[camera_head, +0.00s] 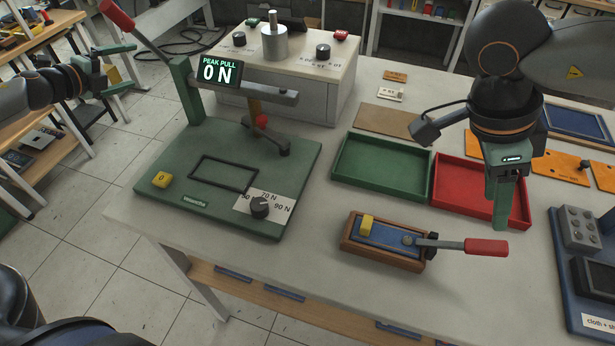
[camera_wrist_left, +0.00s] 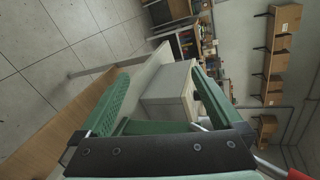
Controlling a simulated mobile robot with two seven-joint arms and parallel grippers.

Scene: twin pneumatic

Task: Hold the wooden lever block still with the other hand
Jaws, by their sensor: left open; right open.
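The wooden lever block (camera_head: 345,246) lies on the table in the front middle of the head view. It has a wooden frame, a blue top, a yellow piece (camera_head: 366,225) on its left part and a grey lever with a red handle (camera_head: 486,247) reaching right. My right gripper (camera_head: 502,222) points down above and to the right of the block, behind the red handle in the picture, touching nothing I can see; it is open. My left gripper (camera_head: 130,67) is at the far left, open and empty, well away from the block. Its green fingers also show in the left wrist view (camera_wrist_left: 160,78).
A green press stand (camera_head: 300,160) with a raised red-handled lever and a "0 N" display (camera_head: 219,73) stands left of the block. Green (camera_head: 380,172) and red (camera_head: 455,185) trays lie behind it. Table is clear in front.

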